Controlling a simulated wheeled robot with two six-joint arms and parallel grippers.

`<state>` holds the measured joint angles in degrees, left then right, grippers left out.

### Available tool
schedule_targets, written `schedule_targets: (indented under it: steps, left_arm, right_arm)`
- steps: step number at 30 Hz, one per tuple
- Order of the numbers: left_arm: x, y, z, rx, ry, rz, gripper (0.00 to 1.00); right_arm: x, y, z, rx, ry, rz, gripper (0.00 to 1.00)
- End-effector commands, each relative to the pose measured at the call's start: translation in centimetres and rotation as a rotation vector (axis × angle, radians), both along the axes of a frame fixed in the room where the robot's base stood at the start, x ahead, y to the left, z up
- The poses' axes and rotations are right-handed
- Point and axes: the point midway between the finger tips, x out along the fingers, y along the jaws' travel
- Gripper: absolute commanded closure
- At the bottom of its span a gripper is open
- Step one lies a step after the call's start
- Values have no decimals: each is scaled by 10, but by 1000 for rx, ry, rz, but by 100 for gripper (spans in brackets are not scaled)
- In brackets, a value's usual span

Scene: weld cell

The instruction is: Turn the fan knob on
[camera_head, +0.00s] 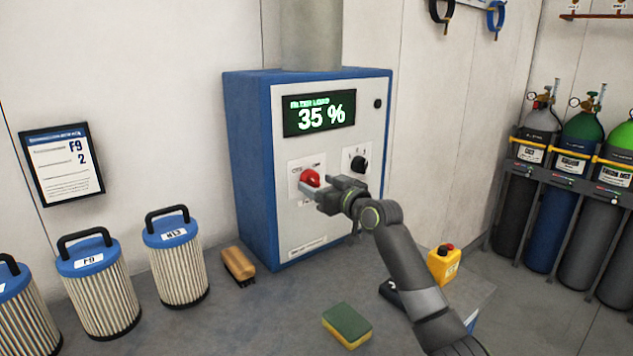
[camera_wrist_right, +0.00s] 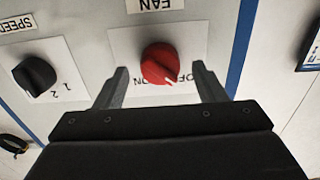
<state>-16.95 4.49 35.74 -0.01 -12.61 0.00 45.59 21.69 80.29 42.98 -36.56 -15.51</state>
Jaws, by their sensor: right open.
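The red fan knob (camera_head: 310,178) is on a white plate on the front of the blue and white filter unit (camera_head: 345,232). In the right wrist view, which is upside down, the knob (camera_wrist_right: 159,64) is under the FAN label, and its white pointer slants to the lower right, towards the partly hidden OFF lettering. My right gripper (camera_head: 312,190) is open in front of the knob. In the wrist view its fingers (camera_wrist_right: 160,88) stand on either side of the knob with gaps, apart from it. My left gripper is not in view.
A black speed knob (camera_head: 358,163) is to the right of the red one. The unit's display (camera_head: 318,114) reads 35 %. Gas cylinders (camera_head: 575,190) are at right.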

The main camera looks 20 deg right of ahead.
Motion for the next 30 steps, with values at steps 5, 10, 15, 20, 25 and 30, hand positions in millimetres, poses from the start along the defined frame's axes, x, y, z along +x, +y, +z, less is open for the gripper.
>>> schedule_targets:
  steps: [5,10,15,20,25,30]
  left_arm:
    - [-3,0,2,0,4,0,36]
    - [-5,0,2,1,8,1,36]
    - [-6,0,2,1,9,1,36]
    - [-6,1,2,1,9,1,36]
    - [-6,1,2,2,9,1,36]
    - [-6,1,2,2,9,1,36]
  right_arm:
    - [11,5,0,2,1,1,36]
    - [14,6,0,1,0,1,36]
    - [14,6,0,1,0,0,36]
    - [14,6,0,1,0,0,52]
    - [14,6,0,1,0,0,74]
    - [14,5,0,3,1,0,81]
